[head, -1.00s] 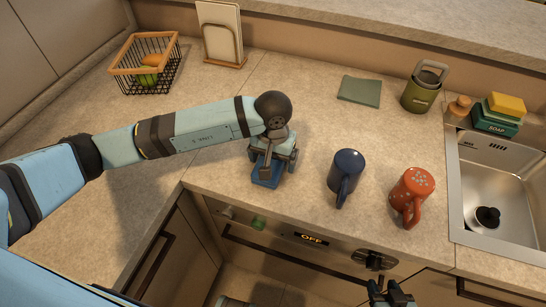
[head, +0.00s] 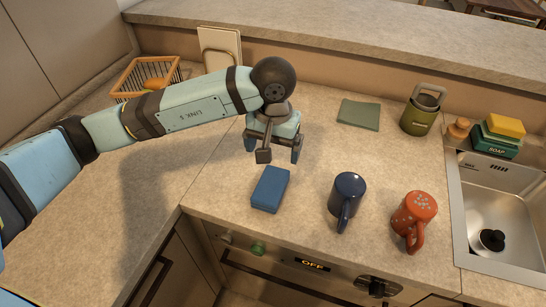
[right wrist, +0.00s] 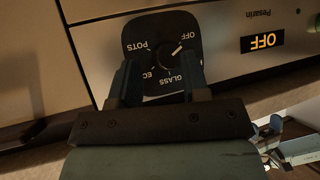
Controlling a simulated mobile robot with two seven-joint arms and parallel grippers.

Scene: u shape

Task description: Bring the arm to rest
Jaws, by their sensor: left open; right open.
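My left gripper (head: 274,152) is open and empty in the head view. It hangs above the counter, a little behind a blue block (head: 270,188) that lies flat on the counter near its front edge. My right gripper (right wrist: 157,88) shows only in the right wrist view. Its two fingers are apart, in front of the dial panel (right wrist: 160,52) of the appliance under the counter, with nothing seen between them but the panel behind.
A dark blue mug (head: 347,195) and a red speckled mug (head: 414,217) stand right of the block. Further right is the sink (head: 503,220). A green cloth (head: 359,114), a green canister (head: 421,113) and a wire basket (head: 130,80) are further back.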

